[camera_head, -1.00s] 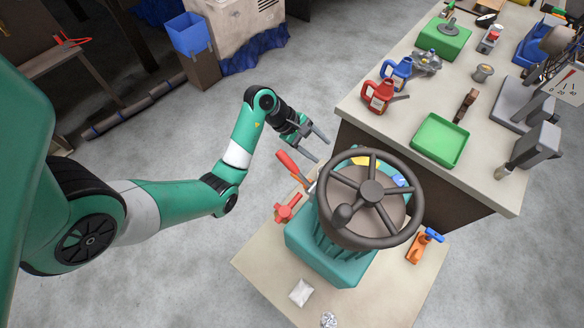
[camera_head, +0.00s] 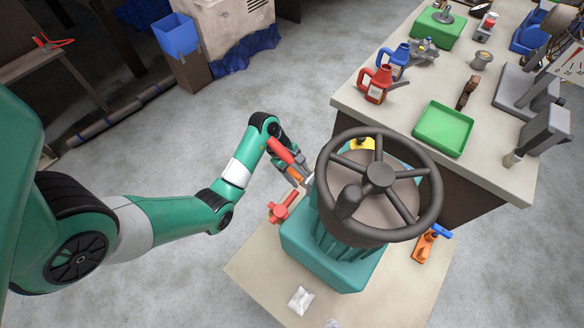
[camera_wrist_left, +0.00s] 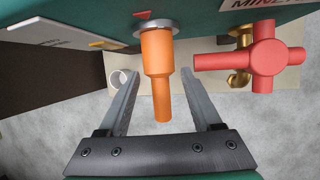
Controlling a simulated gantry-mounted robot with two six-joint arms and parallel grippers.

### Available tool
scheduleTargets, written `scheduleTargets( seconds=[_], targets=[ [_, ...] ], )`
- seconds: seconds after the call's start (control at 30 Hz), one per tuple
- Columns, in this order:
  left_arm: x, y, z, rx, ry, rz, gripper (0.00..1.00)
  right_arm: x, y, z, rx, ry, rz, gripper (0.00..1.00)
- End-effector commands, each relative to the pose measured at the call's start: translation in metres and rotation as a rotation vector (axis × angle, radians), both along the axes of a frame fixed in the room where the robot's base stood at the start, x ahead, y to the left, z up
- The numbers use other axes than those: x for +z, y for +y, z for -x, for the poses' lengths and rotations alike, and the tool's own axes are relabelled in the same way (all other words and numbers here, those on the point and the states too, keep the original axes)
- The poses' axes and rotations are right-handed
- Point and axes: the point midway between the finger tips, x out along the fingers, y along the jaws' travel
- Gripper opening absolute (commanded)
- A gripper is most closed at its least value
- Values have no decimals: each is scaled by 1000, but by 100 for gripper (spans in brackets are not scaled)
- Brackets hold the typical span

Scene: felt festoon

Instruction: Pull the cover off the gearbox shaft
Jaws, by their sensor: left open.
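The gearbox is the teal housing (camera_head: 330,255) under a large dark handwheel (camera_head: 380,178). In the left wrist view an orange stepped cover (camera_wrist_left: 157,75) sticks out of a metal ring on the teal housing (camera_wrist_left: 90,20). My left gripper (camera_wrist_left: 157,88) is open, with one finger on each side of the cover and gaps between. My right gripper is not in view.
A red cross-shaped valve handle (camera_wrist_left: 263,57) sits close right of the cover in the wrist view; it also shows in the head view (camera_head: 284,206). An orange clamp-like item with a blue handle (camera_head: 428,243) stands right of the gearbox. A bench with a green tray (camera_head: 443,128) is behind.

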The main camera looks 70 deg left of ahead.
Motion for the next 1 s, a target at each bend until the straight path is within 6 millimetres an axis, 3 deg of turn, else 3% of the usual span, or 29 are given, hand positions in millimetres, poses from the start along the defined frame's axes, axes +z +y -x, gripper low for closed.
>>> scheduleTargets(
  seconds=[0.1, 0.43, 0.8, 1.0],
  targets=[
    [-14, -3, -5, 0, 1, -1, 66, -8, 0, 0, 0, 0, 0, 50],
    [-17, -4, -7, 1, -1, -2, 66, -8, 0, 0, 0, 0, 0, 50],
    [-17, -4, -7, 0, -1, 0, 1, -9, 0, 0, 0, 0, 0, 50],
    [-16, -1, -5, 2, -1, -1, 0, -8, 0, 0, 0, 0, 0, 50]
  ],
)
